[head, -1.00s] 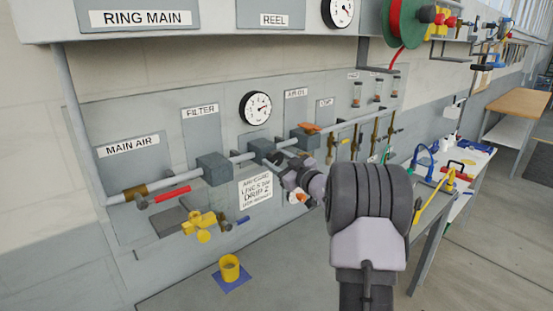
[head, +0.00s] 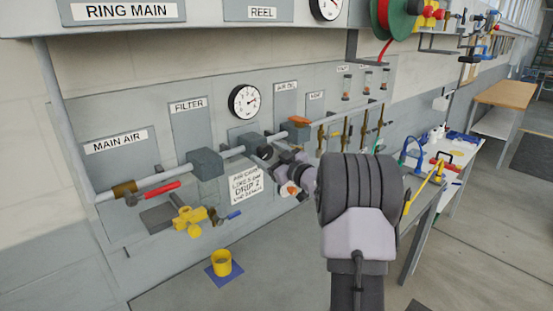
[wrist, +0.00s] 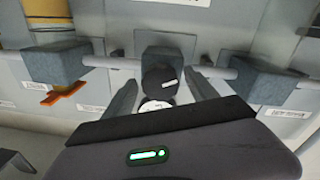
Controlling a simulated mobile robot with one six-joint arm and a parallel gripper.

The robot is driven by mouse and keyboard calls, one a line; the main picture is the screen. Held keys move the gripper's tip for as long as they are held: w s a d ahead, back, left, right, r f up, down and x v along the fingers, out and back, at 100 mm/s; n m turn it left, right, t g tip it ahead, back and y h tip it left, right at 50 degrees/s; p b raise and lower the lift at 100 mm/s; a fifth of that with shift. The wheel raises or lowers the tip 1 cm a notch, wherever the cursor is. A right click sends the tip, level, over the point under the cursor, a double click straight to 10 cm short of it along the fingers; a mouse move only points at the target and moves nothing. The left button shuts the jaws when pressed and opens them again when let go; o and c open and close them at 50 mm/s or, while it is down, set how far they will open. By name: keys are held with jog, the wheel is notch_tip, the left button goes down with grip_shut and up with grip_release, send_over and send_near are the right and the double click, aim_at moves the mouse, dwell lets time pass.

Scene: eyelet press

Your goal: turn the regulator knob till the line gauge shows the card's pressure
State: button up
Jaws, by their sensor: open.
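The regulator (head: 252,143) is a grey block on the pipe. Its dark round knob (wrist: 160,81), with a pale mark, faces me in the wrist view. My gripper (wrist: 163,88) is open, with one finger on each side of the knob; I cannot tell whether they touch it. In the head view my gripper (head: 270,160) is at the regulator and hides the knob. The round white line gauge (head: 244,101) hangs above the pipe; its reading is too small to tell. The white card (head: 246,184) below the pipe seems to say "LINE 5 BAR, DRIP 2", but its print is blurred.
The filter block (head: 206,163) is left of the regulator, and a block with an orange lever (head: 299,120) is right of it. A red lever (head: 158,191) and a yellow valve (head: 190,219) are lower left.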

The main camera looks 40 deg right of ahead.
jog(key=s, duration=1.7)
jog(key=shift+f, duration=0.25)
jog(key=w+a+f+m+g+h+b, duration=0.15)
jog(key=a+m+g+h+b, duration=0.5)
jog(key=a, duration=0.65)
jog(key=s+a+f+g+y+b, duration=0.2)
jog(key=s+a+f, duration=0.3)
jog(key=s+a, duration=0.2)
jog(key=s+a+f+m+g+y+b, duration=0.1)
jog(key=s+a+f+g+y+b, duration=0.1)
jog(key=s+a+f, duration=0.3)
jog(key=s+a+f+g+y+b, duration=0.2)
jog(key=s+a+f+y, duration=0.2)
jog(key=s+a, duration=0.7)
jog(key=a+f, duration=0.2)
jog(key=a, duration=0.1)
jog(key=shift+a+b, duration=0.3)
